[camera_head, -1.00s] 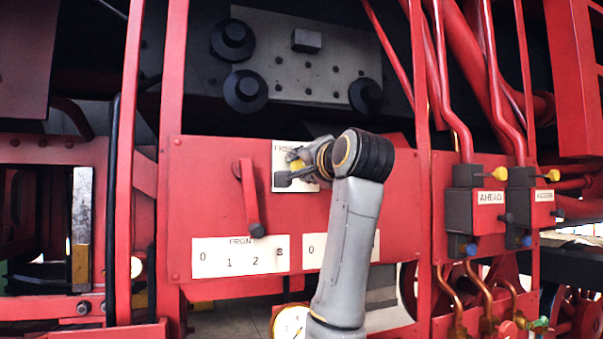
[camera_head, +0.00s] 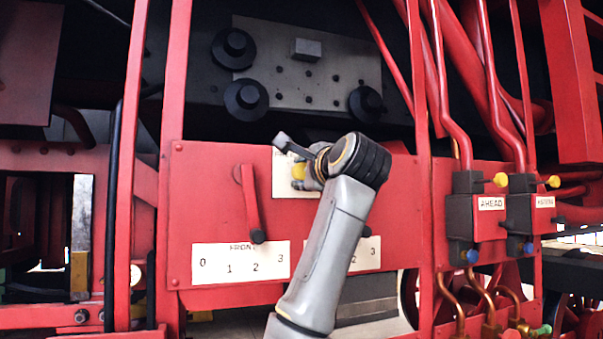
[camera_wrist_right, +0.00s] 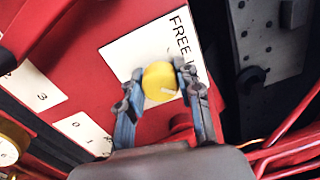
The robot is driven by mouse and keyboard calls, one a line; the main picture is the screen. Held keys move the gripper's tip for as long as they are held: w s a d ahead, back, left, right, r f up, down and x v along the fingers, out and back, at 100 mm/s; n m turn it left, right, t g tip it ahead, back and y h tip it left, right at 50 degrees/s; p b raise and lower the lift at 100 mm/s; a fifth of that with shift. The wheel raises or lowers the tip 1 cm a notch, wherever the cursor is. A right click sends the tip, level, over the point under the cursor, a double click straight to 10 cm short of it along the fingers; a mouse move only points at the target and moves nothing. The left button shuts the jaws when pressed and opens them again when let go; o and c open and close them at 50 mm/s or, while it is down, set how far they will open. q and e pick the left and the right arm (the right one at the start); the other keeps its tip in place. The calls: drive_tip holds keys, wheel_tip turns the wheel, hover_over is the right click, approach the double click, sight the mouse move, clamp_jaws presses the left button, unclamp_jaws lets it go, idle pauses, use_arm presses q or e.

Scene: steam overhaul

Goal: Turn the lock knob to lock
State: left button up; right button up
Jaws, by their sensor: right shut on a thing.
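The yellow lock knob (camera_head: 298,172) sits on a white plate (camera_head: 281,185) on the red panel, partly hidden by my right gripper (camera_head: 290,158) in the head view. In the right wrist view the round knob (camera_wrist_right: 160,82) lies between the two fingers of my right gripper (camera_wrist_right: 158,84), which is shut on it. A short white mark shows on the knob's face, toward the lower right. The plate (camera_wrist_right: 150,48) reads "FREE" beside the knob; the rest of its lettering is hidden behind a finger. My left gripper is not in view.
A red lever (camera_head: 251,205) hangs left of the knob above a white 0-to-3 scale (camera_head: 238,262). A second scale is partly behind my right arm. Valve blocks (camera_head: 466,215) with yellow and blue knobs stand at the right, among red pipes.

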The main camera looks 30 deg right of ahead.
drive_tip(key=shift+m, duration=0.4)
drive_tip(key=o, duration=1.2)
drive_tip(key=shift+s, duration=0.1)
drive_tip(key=shift+c, duration=0.2)
drive_tip(key=shift+d, duration=0.1)
drive_tip(key=v, duration=1.2)
drive_tip(key=shift+f, duration=0.1)
